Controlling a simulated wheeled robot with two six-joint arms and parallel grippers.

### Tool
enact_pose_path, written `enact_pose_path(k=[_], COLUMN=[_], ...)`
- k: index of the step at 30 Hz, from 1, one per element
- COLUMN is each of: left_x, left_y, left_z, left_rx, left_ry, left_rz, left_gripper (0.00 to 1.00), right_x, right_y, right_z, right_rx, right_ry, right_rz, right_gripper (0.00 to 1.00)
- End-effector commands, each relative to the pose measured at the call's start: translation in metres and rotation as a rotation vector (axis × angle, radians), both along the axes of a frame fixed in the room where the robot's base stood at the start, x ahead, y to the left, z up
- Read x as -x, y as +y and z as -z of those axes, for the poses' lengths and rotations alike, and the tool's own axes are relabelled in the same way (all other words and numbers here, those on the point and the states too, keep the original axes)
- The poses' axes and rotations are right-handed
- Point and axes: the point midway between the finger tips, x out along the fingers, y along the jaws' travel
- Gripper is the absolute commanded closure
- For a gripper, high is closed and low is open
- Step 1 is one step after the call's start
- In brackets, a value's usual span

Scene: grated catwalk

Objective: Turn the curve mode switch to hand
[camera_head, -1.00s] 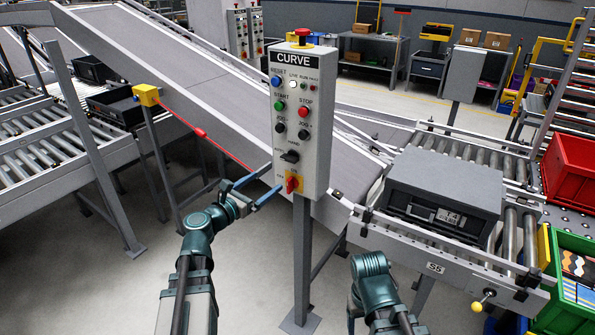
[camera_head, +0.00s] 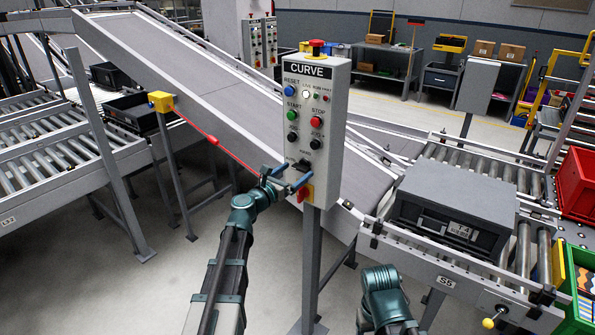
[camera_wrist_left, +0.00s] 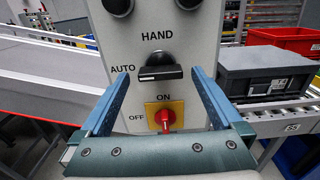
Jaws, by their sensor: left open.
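The curve mode switch is a black knob (camera_wrist_left: 160,73) on the grey CURVE control box (camera_head: 333,130). In the left wrist view its bar lies level, with AUTO printed to its left and HAND above it. It is small and partly crowded by my gripper in the head view. My left gripper (camera_head: 291,177) is open in front of the lower part of the box. In the left wrist view its blue fingers stand apart on either side of the knob, with no clear contact. My right gripper is not in view.
A red ON/OFF switch on a yellow plate (camera_wrist_left: 164,116) sits just below the knob, between the fingers. Buttons and a red-topped stop (camera_head: 317,45) are higher on the box. A dark tote (camera_head: 455,200) rests on the right conveyor; a sloping belt (camera_head: 200,85) runs behind.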

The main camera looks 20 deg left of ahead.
Motion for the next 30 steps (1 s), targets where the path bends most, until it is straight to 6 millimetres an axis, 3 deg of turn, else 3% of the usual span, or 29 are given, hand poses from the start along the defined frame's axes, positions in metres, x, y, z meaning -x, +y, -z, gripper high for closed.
enact_pose_path(k=[6, 16, 30], left_x=[-0.0148, -0.0155, -0.0154], left_y=[-0.0056, -0.0062, -0.0060], left_z=[0.0000, 0.0000, 0.0000], left_rx=[0.000, 0.000, 0.000], left_ry=[0.000, 0.000, 0.000], left_rz=[0.001, 0.001, 0.001], left_gripper=[0.00, 0.02, 0.83], right_x=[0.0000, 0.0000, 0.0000], right_y=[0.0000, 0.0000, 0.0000], right_z=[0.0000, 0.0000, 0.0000], right_rx=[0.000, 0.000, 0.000], right_ry=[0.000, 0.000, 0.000], right_rz=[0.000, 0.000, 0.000], right_gripper=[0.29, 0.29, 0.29])
